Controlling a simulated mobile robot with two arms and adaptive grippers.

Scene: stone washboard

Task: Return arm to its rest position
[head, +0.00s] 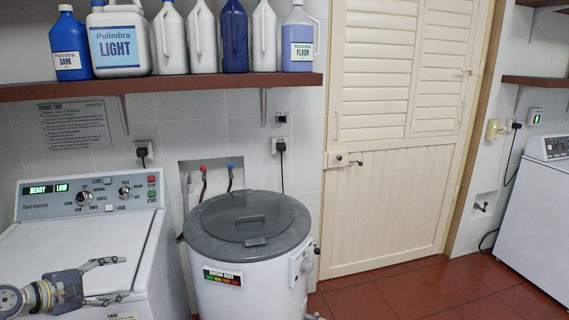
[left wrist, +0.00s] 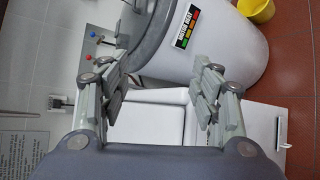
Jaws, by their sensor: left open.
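My left gripper (head: 118,279) comes in from the lower left in the head view. Its two grey fingers are spread wide, with nothing between them. It is above the front of the white washing machine (head: 100,236), whose panel is lit with "READY" and "LOW". In the left wrist view, the open left gripper (left wrist: 163,85) shows with its fingers apart, above the white machine top. My right gripper is not in view.
A white drum washer (head: 250,292) with a grey lid (head: 247,221) stands just right of the left gripper. A wooden shelf (head: 160,86) with several bottles hangs above. A yellow bucket (left wrist: 257,10) stands on the floor. Red tiles before the door (head: 390,220) look clear.

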